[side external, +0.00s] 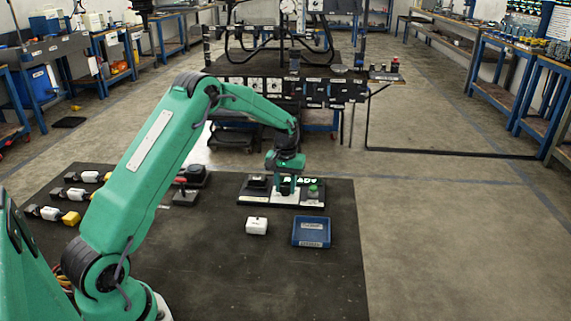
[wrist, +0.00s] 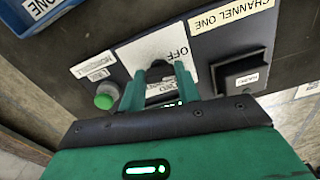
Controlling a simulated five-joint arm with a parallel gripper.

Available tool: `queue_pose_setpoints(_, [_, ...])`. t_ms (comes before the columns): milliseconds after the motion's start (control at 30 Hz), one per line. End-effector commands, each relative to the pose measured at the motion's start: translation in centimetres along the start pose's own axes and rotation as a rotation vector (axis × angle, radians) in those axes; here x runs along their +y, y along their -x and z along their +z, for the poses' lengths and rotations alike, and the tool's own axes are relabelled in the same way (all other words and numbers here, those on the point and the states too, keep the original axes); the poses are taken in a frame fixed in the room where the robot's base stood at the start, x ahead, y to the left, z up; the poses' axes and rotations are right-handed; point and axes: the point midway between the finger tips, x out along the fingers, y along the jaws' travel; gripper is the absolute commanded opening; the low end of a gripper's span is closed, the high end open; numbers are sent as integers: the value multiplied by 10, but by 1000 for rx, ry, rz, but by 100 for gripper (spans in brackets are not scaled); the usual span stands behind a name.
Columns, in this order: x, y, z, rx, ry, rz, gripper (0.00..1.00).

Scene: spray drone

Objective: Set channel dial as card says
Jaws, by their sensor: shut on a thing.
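The dial (wrist: 158,70) is a dark knob on a white plate (wrist: 190,45) marked OFF, set in a dark panel. My gripper (wrist: 158,80) is shut on the knob, one green finger on each side, and hides much of it. A white card (wrist: 233,28) reading CHANNEL ONE lies on the panel beside the plate. In the side view, my gripper (side external: 286,184) reaches down onto the panel (side external: 260,200) between a black block and a green button. Which mark the dial points to cannot be told.
A green button (wrist: 103,101) sits on one side of the dial and a black block (wrist: 245,75) on the other. A blue tray (side external: 311,232) and a white box (side external: 257,226) stand in front of the panel. Several connectors (side external: 90,177) lie at the mat's left.

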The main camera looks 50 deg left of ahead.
Motion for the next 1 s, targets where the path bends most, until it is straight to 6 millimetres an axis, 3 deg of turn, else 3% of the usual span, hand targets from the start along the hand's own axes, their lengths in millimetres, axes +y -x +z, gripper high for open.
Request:
queue_pose_setpoints(600, [0, 2, -1, 4, -489, 0, 10])
queue_pose_setpoints(1000, [0, 2, -1, 6, -624, 0, 10])
